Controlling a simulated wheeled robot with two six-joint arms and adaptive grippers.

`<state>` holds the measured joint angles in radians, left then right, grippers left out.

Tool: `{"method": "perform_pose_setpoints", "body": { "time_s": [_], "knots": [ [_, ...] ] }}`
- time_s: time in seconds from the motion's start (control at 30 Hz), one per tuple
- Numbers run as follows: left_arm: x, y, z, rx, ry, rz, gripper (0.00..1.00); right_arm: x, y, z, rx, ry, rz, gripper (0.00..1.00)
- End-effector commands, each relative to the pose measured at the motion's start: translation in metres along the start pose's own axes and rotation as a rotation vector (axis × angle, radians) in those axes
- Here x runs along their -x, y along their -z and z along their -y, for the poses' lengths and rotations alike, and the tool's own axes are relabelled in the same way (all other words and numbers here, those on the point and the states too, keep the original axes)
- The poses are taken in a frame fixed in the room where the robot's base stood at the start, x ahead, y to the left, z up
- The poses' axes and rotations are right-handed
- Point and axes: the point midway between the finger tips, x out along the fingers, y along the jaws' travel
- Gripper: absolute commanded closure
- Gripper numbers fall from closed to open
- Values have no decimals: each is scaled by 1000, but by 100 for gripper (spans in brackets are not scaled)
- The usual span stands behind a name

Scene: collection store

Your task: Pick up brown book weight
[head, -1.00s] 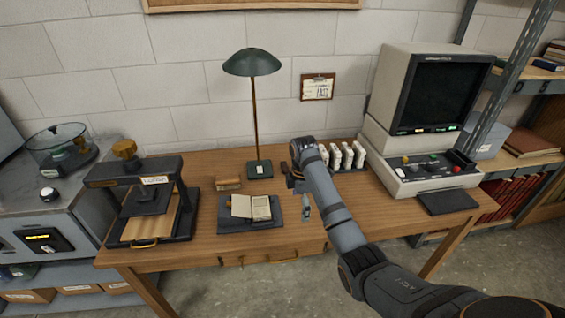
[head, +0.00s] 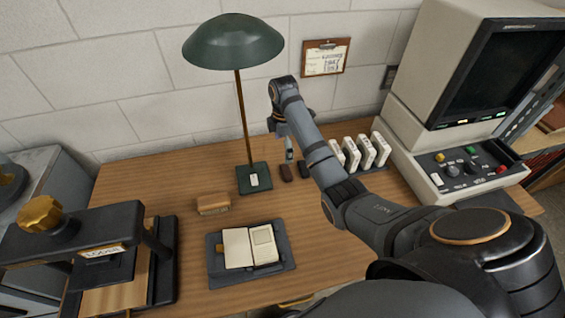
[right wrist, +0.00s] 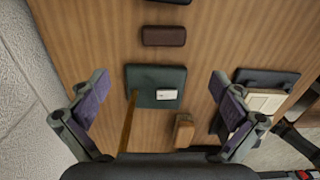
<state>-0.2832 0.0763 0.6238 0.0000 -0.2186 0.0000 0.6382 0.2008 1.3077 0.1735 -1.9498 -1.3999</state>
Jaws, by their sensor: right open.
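The brown book weight (head: 286,172) is a small dark brown block lying on the desk, just right of the lamp's green base. In the right wrist view the brown weight (right wrist: 163,36) lies above the lamp base, beyond my fingertips. My right gripper (head: 281,146) hangs above the desk near the weight, apart from it. In the right wrist view my right gripper (right wrist: 160,88) has its fingers spread wide with nothing between them; the lamp base shows below. My left gripper is not in view.
The green lamp (head: 233,45) stands close to my right gripper, its stem (head: 242,115) beside it. A black block (head: 304,167) lies right of the weight. A tan block (head: 213,204), an open book (head: 250,247), a rack of white pieces (head: 365,151) and a press (head: 75,240) stand around.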

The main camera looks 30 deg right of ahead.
Motion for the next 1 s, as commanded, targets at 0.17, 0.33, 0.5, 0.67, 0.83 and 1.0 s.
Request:
{"method": "perform_pose_setpoints", "body": {
  "time_s": [0.17, 0.33, 0.5, 0.67, 0.83, 1.0],
  "knots": [
    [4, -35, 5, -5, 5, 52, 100, -26, -1, 2, -1, 6, 1, 0],
    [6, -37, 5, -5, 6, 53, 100, -49, -1, 1, -1, 2, 1, 0],
    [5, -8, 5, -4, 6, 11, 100, -54, -2, 1, 0, 2, 1, 0],
    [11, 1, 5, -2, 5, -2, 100, -76, -8, 3, 0, 5, 1, 0],
    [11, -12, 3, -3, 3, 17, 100, -101, -9, 3, 0, 1, 1, 0],
    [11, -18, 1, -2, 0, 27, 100, -105, -9, 3, 0, 1, 1, 0]
  ]
}}
